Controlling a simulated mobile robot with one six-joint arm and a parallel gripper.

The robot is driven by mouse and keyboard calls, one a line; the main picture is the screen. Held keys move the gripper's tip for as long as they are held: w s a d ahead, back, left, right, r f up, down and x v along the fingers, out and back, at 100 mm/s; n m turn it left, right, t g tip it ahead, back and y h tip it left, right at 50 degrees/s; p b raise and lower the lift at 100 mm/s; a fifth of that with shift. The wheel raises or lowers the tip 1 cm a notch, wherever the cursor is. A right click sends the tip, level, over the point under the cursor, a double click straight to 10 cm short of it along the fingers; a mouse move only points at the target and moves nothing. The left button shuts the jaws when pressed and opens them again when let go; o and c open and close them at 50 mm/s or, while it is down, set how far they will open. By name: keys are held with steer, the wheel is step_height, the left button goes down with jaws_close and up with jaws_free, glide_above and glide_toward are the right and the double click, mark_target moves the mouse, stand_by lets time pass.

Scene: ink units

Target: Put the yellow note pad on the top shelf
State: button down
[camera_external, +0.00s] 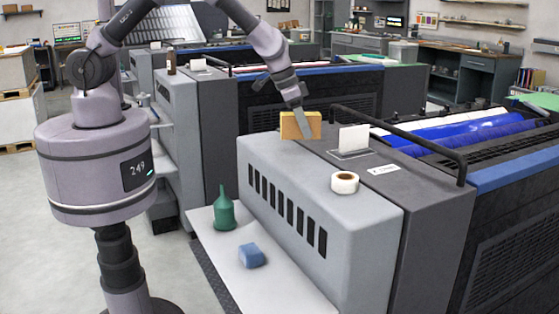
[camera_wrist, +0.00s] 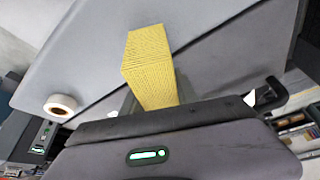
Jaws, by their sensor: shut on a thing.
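The yellow note pad (camera_external: 288,127) is a block standing on edge at the far end of the grey unit's top (camera_external: 290,155), which may be the top shelf. My gripper (camera_external: 301,124) reaches down from above and is shut on the pad. In the wrist view the pad (camera_wrist: 150,62) sticks out beyond the gripper, with the pale grey top behind it. I cannot tell whether the pad touches that surface or hangs just above it. The fingers are mostly hidden in the wrist view.
A white tape roll (camera_external: 345,183), a white card in a holder (camera_external: 354,138) and a label (camera_external: 383,169) lie on the unit's top. A black rail (camera_external: 400,135) runs behind. The lower white ledge (camera_external: 285,287) bears a green funnel-shaped bottle (camera_external: 224,212) and a blue block (camera_external: 252,256).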

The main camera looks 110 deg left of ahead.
steer(key=shift+w+a, duration=0.2)
steer(key=shift+w, duration=0.4)
steer(key=shift+w+a, duration=0.15)
steer(key=shift+w, duration=0.4)
steer(key=shift+f+b, duration=0.45)
steer(key=shift+f, duration=1.5)
steer(key=c, duration=0.9)
jaws_free()
